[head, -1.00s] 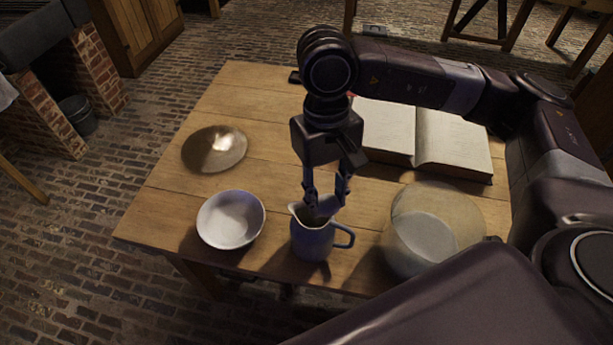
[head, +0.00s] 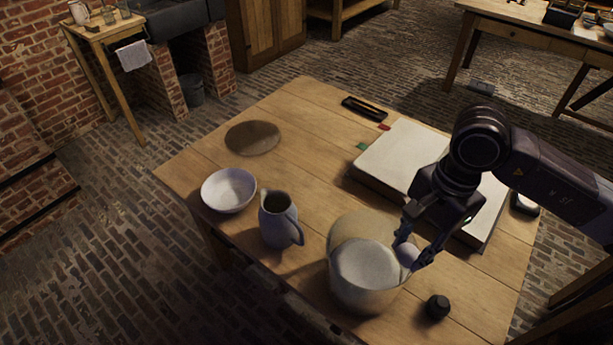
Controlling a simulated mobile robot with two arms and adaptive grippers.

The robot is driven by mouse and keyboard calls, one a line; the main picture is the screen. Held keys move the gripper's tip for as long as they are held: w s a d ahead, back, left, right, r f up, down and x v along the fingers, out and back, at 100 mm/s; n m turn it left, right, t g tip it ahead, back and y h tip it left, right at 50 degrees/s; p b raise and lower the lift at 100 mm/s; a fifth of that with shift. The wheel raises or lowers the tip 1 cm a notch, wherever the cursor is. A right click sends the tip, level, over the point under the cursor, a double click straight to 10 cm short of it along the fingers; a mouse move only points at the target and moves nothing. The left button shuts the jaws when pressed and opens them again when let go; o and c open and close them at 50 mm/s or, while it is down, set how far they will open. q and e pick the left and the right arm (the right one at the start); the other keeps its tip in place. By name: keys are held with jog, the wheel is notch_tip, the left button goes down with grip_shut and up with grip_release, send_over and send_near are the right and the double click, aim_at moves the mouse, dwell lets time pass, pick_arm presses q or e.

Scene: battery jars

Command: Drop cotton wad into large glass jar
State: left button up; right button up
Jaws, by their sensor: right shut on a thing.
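The large glass jar (head: 350,292) stands near the front edge of the wooden table. It is see-through, with a pale white area visible in its lower part. My right gripper (head: 413,254) is at the right side of the jar's rim, pointing down. It is shut on a white cotton wad (head: 406,254), partly covered by the fingers. The wad overlaps the jar's right edge in the picture; I cannot tell whether it is over the opening or just beside it. My left gripper is out of view.
A blue-grey jug (head: 277,222) and a white bowl (head: 229,190) stand left of the jar. A round disc (head: 252,138) lies behind them.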

jog(key=w+a+r+m+t+p, duration=0.15)
jog(key=w+a+m+p, duration=0.3)
jog(key=m, duration=1.35)
pick_arm(q)
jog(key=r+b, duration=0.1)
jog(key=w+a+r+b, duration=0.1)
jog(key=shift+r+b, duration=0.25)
jog(key=shift+b, duration=0.05)
pick_arm(e)
notch_tip(320, 180, down, 6)
jog(key=shift+w+d+f, duration=0.15)
jog(key=shift+d+f, duration=0.1)
jog(key=shift+d, duration=0.05)
jog(key=shift+t, duration=0.25)
jog(key=o, duration=1.1)
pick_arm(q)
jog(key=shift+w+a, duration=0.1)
pick_arm(e)
jog(key=shift+r, duration=0.15)
jog(key=r, duration=0.7)
jog(key=s+r, duration=0.1)
jog(key=r, duration=0.3)
jog(key=shift+s+d+r, duration=0.1)
jog(key=shift+d+r, duration=0.25)
jog(key=shift+d, duration=0.05)
